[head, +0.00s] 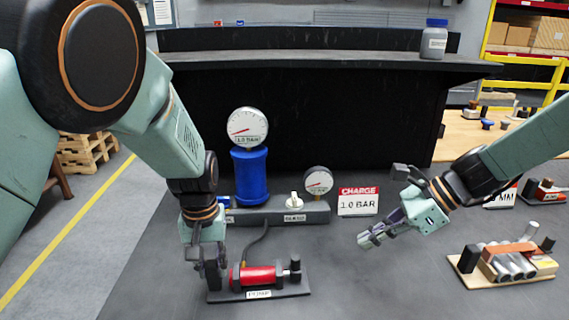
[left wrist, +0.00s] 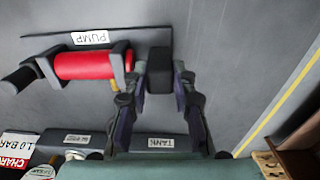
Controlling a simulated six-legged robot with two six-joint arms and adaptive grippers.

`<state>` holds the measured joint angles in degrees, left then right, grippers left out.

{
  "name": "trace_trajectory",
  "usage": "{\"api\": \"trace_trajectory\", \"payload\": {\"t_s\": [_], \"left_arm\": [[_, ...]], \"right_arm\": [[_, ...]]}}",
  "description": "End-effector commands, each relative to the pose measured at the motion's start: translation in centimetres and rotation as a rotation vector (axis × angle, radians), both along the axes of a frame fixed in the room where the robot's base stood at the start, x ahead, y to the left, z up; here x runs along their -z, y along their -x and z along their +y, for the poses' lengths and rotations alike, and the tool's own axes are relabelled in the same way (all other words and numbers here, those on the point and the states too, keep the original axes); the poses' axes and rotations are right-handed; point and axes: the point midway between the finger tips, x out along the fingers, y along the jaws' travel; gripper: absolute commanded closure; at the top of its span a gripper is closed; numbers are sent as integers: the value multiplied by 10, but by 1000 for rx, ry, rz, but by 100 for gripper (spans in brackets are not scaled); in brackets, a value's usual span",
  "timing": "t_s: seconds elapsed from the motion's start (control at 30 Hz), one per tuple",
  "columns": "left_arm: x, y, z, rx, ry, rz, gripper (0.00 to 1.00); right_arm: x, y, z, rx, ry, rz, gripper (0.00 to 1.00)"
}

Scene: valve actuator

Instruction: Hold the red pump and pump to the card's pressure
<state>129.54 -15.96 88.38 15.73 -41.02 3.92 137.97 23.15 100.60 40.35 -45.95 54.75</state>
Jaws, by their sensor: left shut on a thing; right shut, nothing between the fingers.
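The red pump (head: 258,275) lies on a black base labelled PUMP, with a black handle (head: 295,268) at its right end. It also shows in the left wrist view (left wrist: 92,65). My left gripper (head: 212,272) is at the pump's left end. In the left wrist view its fingers are closed on the dark block (left wrist: 160,78) at that end of the base. The card (head: 358,201) reads CHARGE 1.0 BAR. The blue tank (head: 250,176) carries a large gauge (head: 247,128), its red needle pointing left and slightly down. My right gripper (head: 372,238) is shut and empty, right of the pump.
A smaller gauge (head: 318,181) and a white valve knob (head: 295,200) sit on the tank's dark base. A hose (head: 254,246) runs from that base to the pump. A wooden board with metal cylinders (head: 505,263) lies at right. The table between pump and board is clear.

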Motion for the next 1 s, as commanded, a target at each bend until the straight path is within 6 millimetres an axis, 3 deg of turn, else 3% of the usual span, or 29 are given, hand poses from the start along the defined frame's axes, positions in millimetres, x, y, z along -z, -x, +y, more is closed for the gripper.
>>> {"api": "trace_trajectory", "payload": {"t_s": [0.77, 0.8, 1.0], "left_arm": [[0, 0, 0, 1, 0, 0, 100], [0, 0, 0, 1, 0, 0, 72], [0, 0, 0, 1, 0, 0, 55]], "right_arm": [[0, 0, 0, 0, 0, 0, 100], [0, 0, 0, 0, 0, 0, 100], [0, 0, 0, 0, 0, 0, 100]]}}
